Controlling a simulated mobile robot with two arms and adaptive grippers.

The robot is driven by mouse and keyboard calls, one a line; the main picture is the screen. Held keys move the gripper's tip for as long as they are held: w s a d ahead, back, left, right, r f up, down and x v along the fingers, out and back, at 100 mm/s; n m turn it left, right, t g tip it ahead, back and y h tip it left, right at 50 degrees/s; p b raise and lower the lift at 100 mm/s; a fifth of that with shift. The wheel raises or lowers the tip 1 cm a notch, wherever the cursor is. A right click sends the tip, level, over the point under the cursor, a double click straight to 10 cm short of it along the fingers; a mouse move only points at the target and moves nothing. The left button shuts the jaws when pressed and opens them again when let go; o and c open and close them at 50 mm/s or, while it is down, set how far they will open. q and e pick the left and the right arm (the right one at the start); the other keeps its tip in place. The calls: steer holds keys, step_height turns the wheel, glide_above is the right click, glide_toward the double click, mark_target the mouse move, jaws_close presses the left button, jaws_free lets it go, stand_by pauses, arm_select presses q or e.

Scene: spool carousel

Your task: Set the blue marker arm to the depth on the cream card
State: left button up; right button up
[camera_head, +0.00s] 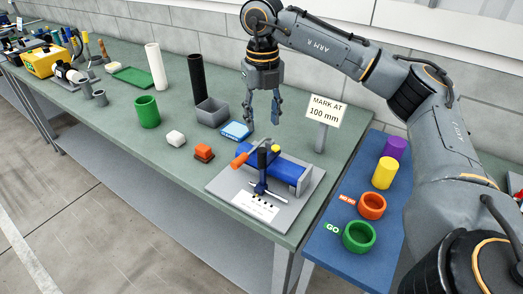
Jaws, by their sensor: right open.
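The cream card (322,110) stands on a grey post at the back right of the green bench and reads "MARK AT 100 mm". In front of it a grey plate (292,212) carries a blue bar-shaped body (290,173), a black upright post (262,160) and an orange handle (240,159). A small dark blue arm (259,188) sits low by the post, above a white scale label (255,204). I cannot read its setting. My right gripper (262,118) is open and empty, pointing down behind the fixture. My left gripper is out of view.
A blue side table (335,258) holds red and green rings and yellow and purple cylinders.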

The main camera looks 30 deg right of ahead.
mark_target(262, 150)
step_height(262, 150, down, 11)
steer(key=shift+f+p, duration=0.2)
steer(key=shift+p, duration=1.05)
jaws_close()
